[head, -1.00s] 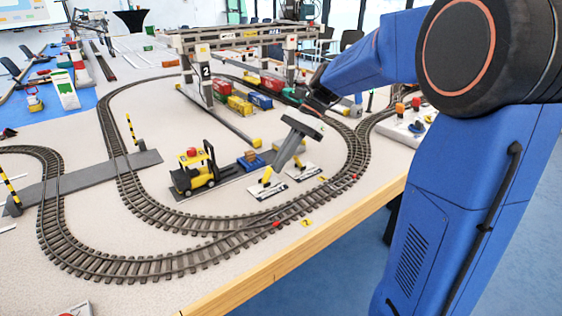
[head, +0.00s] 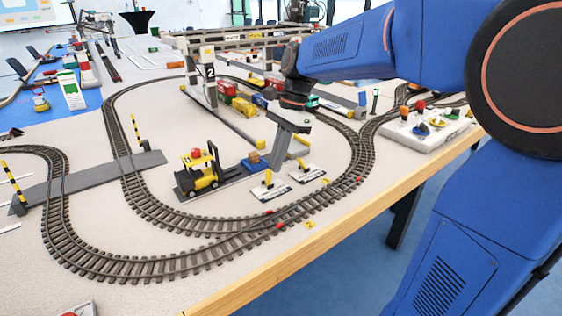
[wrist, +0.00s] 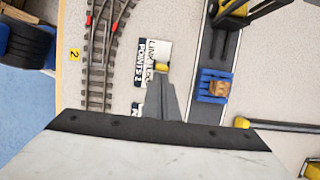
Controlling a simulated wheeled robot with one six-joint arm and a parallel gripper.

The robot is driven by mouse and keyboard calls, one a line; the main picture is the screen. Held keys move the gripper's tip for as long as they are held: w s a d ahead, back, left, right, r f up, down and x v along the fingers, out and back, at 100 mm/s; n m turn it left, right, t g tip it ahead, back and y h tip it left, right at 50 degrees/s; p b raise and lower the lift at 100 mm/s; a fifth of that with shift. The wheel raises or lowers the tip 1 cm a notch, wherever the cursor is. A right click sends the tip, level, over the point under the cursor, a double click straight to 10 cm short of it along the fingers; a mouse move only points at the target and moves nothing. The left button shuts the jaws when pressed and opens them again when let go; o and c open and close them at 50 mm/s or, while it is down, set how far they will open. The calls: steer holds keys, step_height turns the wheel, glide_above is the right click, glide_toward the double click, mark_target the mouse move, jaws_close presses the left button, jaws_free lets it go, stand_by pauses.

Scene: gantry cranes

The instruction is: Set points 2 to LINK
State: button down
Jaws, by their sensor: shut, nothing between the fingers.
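The points 2 lever plate (wrist: 143,72) is a white plate with a black "POINTS 2" label in the wrist view. "LINK" is printed towards its upper end; the rest of the lettering is partly hidden. Its yellow-topped lever (wrist: 161,67) shows just beyond my fingertips. In the head view this plate (head: 262,195) is the left of two, its lever (head: 268,179) standing up. My gripper (head: 278,156) is shut and empty, pointing down behind and above the plates. It also shows in the wrist view (wrist: 161,80). I cannot tell whether it touches the lever.
A second lever plate (head: 308,175) stands to the right. A yellow forklift (head: 200,172) and a blue pallet (head: 253,163) lie to the left. Curved track (head: 200,225) runs in front, with a yellow "2" tag (head: 310,224). A gantry crane (head: 210,72) stands behind.

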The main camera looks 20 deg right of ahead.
steer(key=h, duration=0.1)
steer(key=a+h, duration=0.1)
steer(key=a+t, duration=0.1)
steer(key=shift+s+r+h, duration=0.3)
steer(key=shift+s+h, duration=0.05)
steer(key=shift+h, duration=0.05)
steer(key=shift+d, duration=0.2)
steer(key=shift+r, duration=0.8)
